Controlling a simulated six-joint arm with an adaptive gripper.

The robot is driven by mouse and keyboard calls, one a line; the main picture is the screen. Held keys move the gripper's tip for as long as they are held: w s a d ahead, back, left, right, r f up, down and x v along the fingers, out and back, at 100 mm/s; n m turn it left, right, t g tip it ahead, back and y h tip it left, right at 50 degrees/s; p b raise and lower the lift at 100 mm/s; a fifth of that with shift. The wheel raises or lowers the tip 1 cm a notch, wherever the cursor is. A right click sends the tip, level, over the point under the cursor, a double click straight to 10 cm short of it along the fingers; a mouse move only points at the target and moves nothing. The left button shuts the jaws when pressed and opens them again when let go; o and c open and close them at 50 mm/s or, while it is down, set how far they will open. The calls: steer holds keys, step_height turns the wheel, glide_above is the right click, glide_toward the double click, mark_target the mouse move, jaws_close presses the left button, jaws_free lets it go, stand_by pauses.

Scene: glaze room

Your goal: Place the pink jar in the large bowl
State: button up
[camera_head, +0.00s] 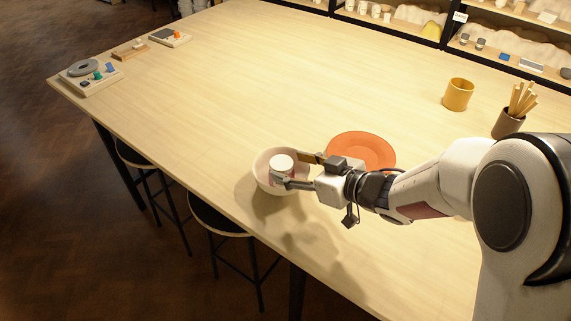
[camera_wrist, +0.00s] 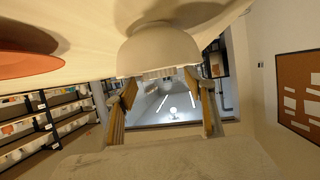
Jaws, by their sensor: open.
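The pink jar (camera_head: 283,166), with a white lid, is inside the opening of the pale large bowl (camera_head: 259,180); whether it rests on the bowl's bottom is hidden. My gripper (camera_head: 287,169) is open at the right side of the bowl, its fingers reaching over the rim on either side of the jar. In the wrist view the bowl (camera_wrist: 168,52) is at the upper middle, just beyond the parted fingers of my gripper (camera_wrist: 165,92). The jar is not clear there.
An orange plate (camera_head: 368,148) lies right behind my gripper. A yellow cup (camera_head: 458,95) and a brown pot of sticks (camera_head: 507,125) stand at the right. Small trays (camera_head: 92,78) lie at the far left. The middle of the table (camera_head: 270,75) is clear.

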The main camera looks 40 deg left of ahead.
steer(key=w+v, duration=0.1)
steer(key=v, duration=0.6)
steer(key=shift+s+d+r, duration=0.15)
steer(key=shift+s+d, duration=0.3)
steer(key=shift+s, duration=0.1)
steer(key=w+d+r+m+t+h, duration=0.4)
steer(key=w+d+r+t, duration=0.25)
steer(key=w+d, duration=0.45)
steer(key=d+r+m+t+h, duration=0.1)
steer(key=d+r+m+h, duration=0.15)
steer(key=d, duration=0.55)
steer(key=d+r+m+t+h, duration=0.2)
steer(key=d+h, duration=0.1)
steer(key=d, duration=0.6)
steer(key=s+d+m+g+h, duration=0.2)
steer(key=s+d+m+h, duration=0.25)
steer(key=s+d, duration=0.75)
steer(key=s+d+f+m+g, duration=0.1)
steer(key=s, duration=0.6)
steer(key=s+d+f+m+g, duration=0.2)
steer(key=s, duration=0.6)
steer(key=shift+s+f+m+y, duration=0.2)
steer(key=shift+f+m+y, duration=0.1)
